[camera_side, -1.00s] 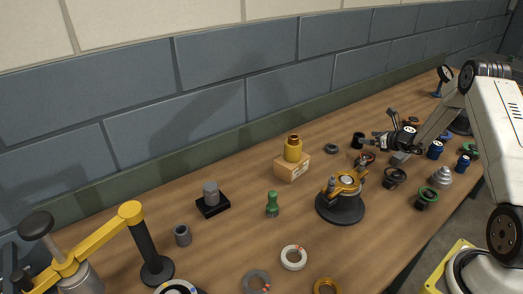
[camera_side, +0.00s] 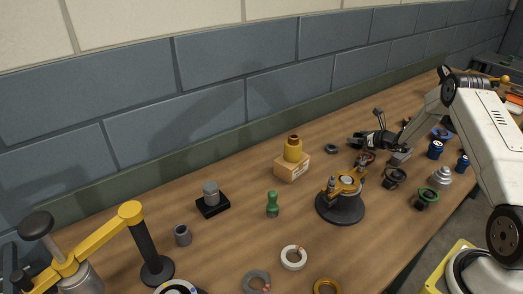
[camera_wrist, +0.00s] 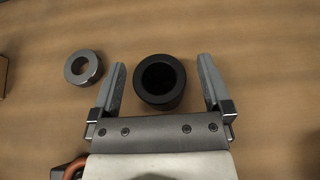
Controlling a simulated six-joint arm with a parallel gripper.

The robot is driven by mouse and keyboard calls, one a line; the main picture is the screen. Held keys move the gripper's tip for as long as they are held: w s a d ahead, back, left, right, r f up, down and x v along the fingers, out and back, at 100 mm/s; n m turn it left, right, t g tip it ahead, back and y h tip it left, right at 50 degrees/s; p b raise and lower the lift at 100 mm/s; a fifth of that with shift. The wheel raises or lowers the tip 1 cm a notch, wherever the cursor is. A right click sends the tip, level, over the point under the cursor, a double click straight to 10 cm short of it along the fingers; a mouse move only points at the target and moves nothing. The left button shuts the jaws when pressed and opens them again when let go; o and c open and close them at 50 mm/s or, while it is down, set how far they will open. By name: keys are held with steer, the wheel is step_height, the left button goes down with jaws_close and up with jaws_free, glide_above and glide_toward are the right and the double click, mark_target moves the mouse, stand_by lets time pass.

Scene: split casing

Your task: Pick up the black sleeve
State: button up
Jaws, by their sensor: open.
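The black sleeve (camera_wrist: 160,82) is a short, thick ring with a dark bore, standing on the wooden bench in the wrist view. My gripper (camera_wrist: 161,78) is open, with one finger to the left of the sleeve and one to the right. A gap shows on each side, so neither finger touches it. In the side view my gripper (camera_side: 352,142) is low over the bench near the wall, and the sleeve is hidden there by the gripper.
A grey metal ring (camera_wrist: 83,67) lies just left of the left finger. A yellow-topped fixture on a round black base (camera_side: 341,206) and several dark parts, including a black-and-green one (camera_side: 426,198), stand near my arm. A wooden block (camera_side: 292,167) carries a yellow part.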

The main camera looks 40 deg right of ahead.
stand_by(0.3)
jaws_close()
steer(key=shift+r, duration=0.2)
steer(key=shift+r, duration=0.75)
steer(key=s+a+r, duration=0.7)
steer(key=s+r, duration=0.4)
steer(key=s, duration=0.1)
steer(key=shift+s+r, duration=0.1)
stand_by(0.5)
